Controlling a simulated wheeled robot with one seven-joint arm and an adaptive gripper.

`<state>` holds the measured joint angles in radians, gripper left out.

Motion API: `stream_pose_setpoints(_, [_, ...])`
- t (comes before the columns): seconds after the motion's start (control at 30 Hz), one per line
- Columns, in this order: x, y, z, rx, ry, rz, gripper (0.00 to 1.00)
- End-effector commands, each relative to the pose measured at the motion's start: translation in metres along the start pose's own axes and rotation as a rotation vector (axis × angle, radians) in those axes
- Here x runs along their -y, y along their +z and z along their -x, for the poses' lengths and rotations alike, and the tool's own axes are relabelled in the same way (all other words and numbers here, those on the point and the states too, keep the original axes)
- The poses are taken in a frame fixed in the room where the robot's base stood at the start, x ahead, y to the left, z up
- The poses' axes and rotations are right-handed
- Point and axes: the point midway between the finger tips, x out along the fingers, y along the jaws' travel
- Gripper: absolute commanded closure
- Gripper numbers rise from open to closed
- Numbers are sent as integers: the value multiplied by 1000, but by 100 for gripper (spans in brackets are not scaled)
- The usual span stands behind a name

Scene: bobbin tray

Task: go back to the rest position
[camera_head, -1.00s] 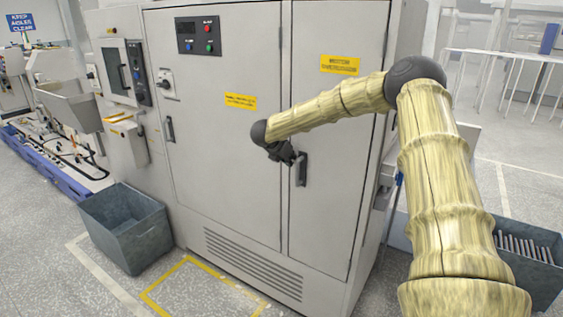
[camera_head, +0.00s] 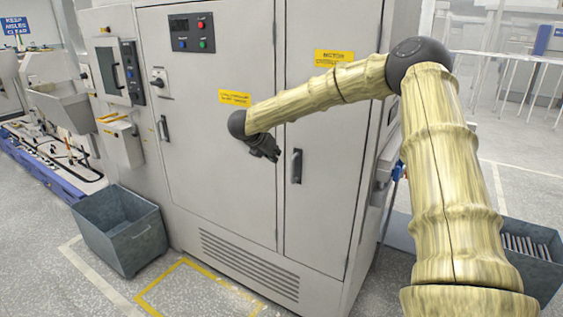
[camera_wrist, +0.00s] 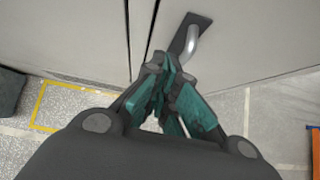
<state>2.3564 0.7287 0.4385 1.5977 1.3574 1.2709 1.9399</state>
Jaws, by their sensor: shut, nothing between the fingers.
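My gripper (camera_head: 268,153) is at the end of my arm in the head view, in front of the grey cabinet (camera_head: 225,130). It is just left of the right door's dark handle (camera_head: 297,166), with a small gap in the picture. In the wrist view my gripper (camera_wrist: 165,75) has its teal-padded fingers together with nothing between them. The door handle (camera_wrist: 190,40) shows just beyond the fingertips there. Both cabinet doors look closed.
A grey bin (camera_head: 125,243) stands on the floor left of the cabinet. Another bin (camera_head: 535,268) with rod-like pieces is at the right, partly behind my arm. Yellow floor tape (camera_head: 160,285) marks the floor before the cabinet. White tables (camera_head: 510,57) stand at the back right.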

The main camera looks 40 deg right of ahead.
Motion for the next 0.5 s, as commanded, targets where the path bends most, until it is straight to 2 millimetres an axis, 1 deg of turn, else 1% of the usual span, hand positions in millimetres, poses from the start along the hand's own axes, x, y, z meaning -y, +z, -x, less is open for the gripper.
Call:
stream_pose_setpoints(0.1, [0,-2,19,0,1,0,100])
stream_pose_setpoints(0.2, [1,-2,33,0,1,0,100])
stream_pose_setpoints(0.33, [2,-1,45,-1,-1,-1,100])
stream_pose_setpoints(0.5, [3,-1,52,-1,-2,0,100])
